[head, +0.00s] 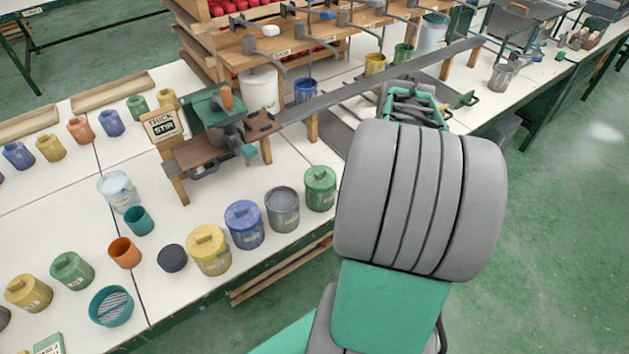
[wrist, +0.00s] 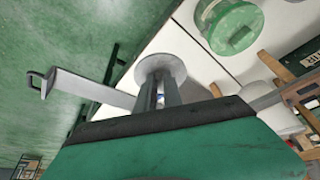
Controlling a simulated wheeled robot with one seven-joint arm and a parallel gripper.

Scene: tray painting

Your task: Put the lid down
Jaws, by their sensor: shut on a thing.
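My gripper (wrist: 163,92) is shut, its fingertips at a round grey lid (wrist: 155,64) in the wrist view. The lid is clear of the green pot. In the head view my arm hides the fingertips and the lid; only green parts of the gripper show beyond it. A grey pot (head: 283,210) stands in the front row with an open top and grey inside. The lidded green pot (head: 320,190) is to its right; a green lid (wrist: 235,28) also shows in the wrist view. Lidded blue (head: 244,226) and yellow (head: 208,251) pots stand to its left.
A dark round piece (head: 172,258), an orange cup (head: 124,252) and a teal cup (head: 138,220) stand left of the pots. The stirring stand (head: 205,153) is behind them. A dark metal tray with a handle (head: 466,99) lies beyond my arm. A bare white strip fronts the stand.

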